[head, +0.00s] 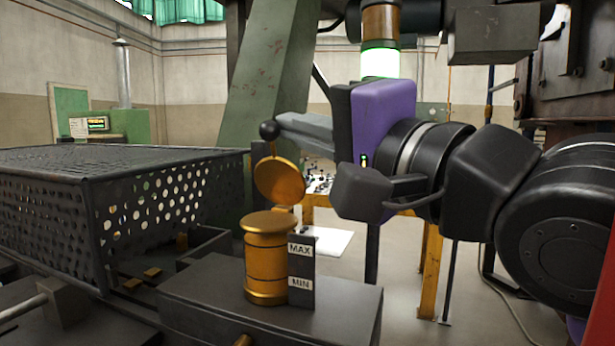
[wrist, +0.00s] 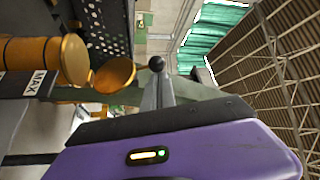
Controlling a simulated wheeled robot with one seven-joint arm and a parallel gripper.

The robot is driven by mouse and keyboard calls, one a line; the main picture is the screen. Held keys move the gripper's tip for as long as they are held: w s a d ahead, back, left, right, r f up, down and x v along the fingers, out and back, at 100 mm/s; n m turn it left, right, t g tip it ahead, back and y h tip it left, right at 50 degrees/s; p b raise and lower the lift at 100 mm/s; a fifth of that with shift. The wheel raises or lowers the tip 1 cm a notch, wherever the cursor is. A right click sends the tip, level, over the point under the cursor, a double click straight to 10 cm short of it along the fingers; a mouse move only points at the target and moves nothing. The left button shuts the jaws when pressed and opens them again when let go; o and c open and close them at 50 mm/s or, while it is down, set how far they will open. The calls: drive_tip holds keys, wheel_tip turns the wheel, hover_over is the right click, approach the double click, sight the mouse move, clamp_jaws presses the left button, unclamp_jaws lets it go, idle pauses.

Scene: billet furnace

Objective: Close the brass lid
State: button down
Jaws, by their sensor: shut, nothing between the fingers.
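The brass lid (head: 280,181) is a round disc standing raised and tilted above the back of the brass cup (head: 267,268), so it is open. In the wrist view the lid (wrist: 113,75) stands clear of the cup's round top (wrist: 75,60). My gripper (head: 280,122) has a purple body and grey fingers, which are shut and empty.
The cup stands on a dark metal block (head: 340,300) beside a MAX/MIN plate (head: 301,272). A perforated metal basket (head: 150,205) fills the left. A green sloping column (head: 270,70) rises behind. Open floor shows beyond the block.

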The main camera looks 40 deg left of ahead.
drive_tip(key=s+f+n+b, duration=0.1)
drive_tip(key=b, duration=0.1)
drive_tip(key=s+f+n+y+b, duration=0.1)
drive_tip(key=n+b, duration=0.1)
drive_tip(key=b, duration=0.1)
drive_tip(key=shift+s+d+g+y, duration=0.15)
drive_tip(key=shift+d+g+y, duration=0.15)
drive_tip(key=s+f+n+g+y+b, duration=0.1)
drive_tip(key=f+n+b, duration=0.1)
drive_tip(key=b, duration=0.3)
drive_tip(key=s+d+f+n+g+b, duration=0.1)
drive_tip(key=s+f+n+b, duration=0.1)
drive_tip(key=b, duration=0.3)
drive_tip(key=s+f+n+g+y+b, duration=0.1)
drive_tip(key=s+f+n+b, duration=0.1)
drive_tip(key=n+b, duration=0.1)
drive_tip(key=shift+s+d+f+y+b, duration=0.15)
drive_tip(key=shift+s+y+b, duration=0.15)
drive_tip(key=shift+b, duration=0.6)
drive_tip(key=shift+f, duration=0.15)
wheel_tip(320, 180, up, 5)
drive_tip(key=p, duration=0.3)
drive_tip(key=w+d+f, duration=0.2)
drive_tip(key=d+f, duration=0.4)
drive_tip(key=d, duration=0.3)
drive_tip(key=shift+w+d+p, duration=0.15)
drive_tip(key=shift+p, duration=0.3)
